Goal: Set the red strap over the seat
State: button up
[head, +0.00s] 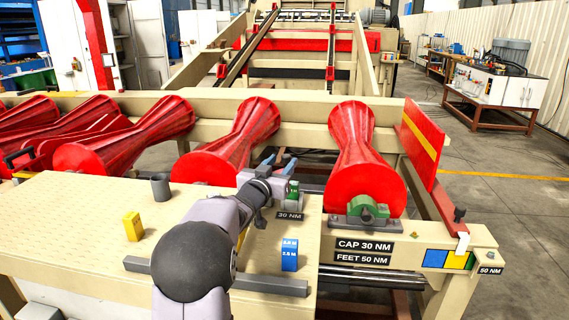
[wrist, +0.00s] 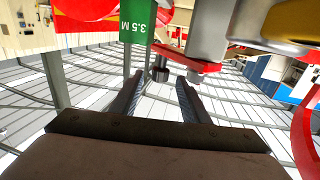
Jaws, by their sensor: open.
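My gripper (head: 277,162) is open in the head view, beyond the bench plate and left of the right-hand red roller. In the wrist view my gripper (wrist: 158,92) has its two fingers apart, with nothing seen held between them. A flat red piece (wrist: 195,68), which may be the red strap, lies just past the fingertips beside a dark round stud (wrist: 160,68). I cannot make out the strap in the head view. A grey seat with a green bearing housing (head: 368,209) stands under the near end of the right roller (head: 354,150).
A green block (head: 293,187) stands close to my gripper; it reads 3.5 M in the wrist view (wrist: 140,24). A blue block (head: 289,256), a yellow block (head: 133,227) and a grey cup (head: 160,187) stand on the bench. A red guard (head: 422,145) rises at the right.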

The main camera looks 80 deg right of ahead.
aim_at(284, 159)
jog(key=shift+b+v, duration=0.3)
jog(key=shift+v, duration=1.25)
grip_shut()
jog(key=w+n+p, duration=0.1)
jog(key=n, duration=0.1)
jog(key=w+n+p, duration=0.1)
jog(key=n+p, duration=0.1)
jog(key=shift+d+r, duration=0.1)
jog(key=shift+r, duration=0.2)
jog(key=w+n+p, duration=0.1)
jog(key=n, duration=0.1)
jog(key=n+p, duration=0.2)
jog(key=shift+w, duration=0.4)
jog(key=w+n+p, duration=0.1)
jog(key=n+p, duration=0.1)
jog(key=n, duration=0.1)
jog(key=w+a+n+p, duration=0.1)
jog(key=n, duration=0.2)
jog(key=w+n+p, duration=0.1)
jog(key=n+p, duration=0.1)
jog(key=n, duration=0.1)
jog(key=shift+w+a+f+g+p, duration=0.25)
jog(key=shift+w+f+g+p, duration=0.05)
jog(key=shift+w+g, duration=0.1)
